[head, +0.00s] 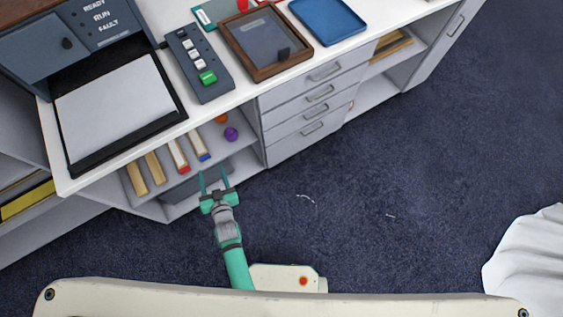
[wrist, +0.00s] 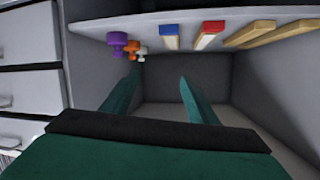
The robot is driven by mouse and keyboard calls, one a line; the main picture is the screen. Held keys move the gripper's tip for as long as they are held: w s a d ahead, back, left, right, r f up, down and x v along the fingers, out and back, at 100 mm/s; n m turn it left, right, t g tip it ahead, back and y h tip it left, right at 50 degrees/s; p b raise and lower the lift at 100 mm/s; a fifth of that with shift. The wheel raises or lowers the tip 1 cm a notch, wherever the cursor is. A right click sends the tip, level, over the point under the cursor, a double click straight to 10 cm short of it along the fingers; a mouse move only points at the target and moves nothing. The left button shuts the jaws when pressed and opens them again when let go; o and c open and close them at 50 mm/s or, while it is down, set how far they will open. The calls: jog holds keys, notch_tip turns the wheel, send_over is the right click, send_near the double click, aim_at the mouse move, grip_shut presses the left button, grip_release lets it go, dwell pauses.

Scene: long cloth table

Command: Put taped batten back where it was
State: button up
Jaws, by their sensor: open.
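Several battens lie side by side on the open shelf under the counter. One has a red end (head: 178,154), and it also shows in the wrist view (wrist: 209,35). One has a blue end (head: 198,146), also in the wrist view (wrist: 170,37). Two are plain wood (head: 137,178) (head: 155,168). I cannot tell whether the coloured ends are tape. My green gripper (head: 214,177) is open and empty, in front of the shelf opening and apart from the battens. In the wrist view its two fingers (wrist: 158,76) are spread with nothing between them.
Purple (head: 231,134) and orange (head: 221,118) round pieces sit beside the battens; a small white one (wrist: 143,55) shows in the wrist view. A drawer stack (head: 318,105) borders the bay on the right. A lower compartment (wrist: 180,88) looks empty in the wrist view. The carpet (head: 400,190) is mostly clear.

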jog(key=s+d+r+m+t+h, duration=0.1)
jog(key=s+d+r+m+h, duration=0.1)
jog(key=s+d+r, duration=0.6)
jog(key=s+d+r+m+t+h, duration=0.15)
jog(key=s+d+r, duration=0.35)
jog(key=d, duration=0.5)
jog(key=s+d+r+h, duration=0.1)
jog(key=s+d+r, duration=0.3)
jog(key=r, duration=0.2)
jog(key=s+d+r+h, duration=0.1)
jog(key=s+d+r, duration=0.3)
jog(key=r, duration=0.3)
jog(key=shift+d, duration=0.8)
jog(key=shift+n+h, duration=0.25)
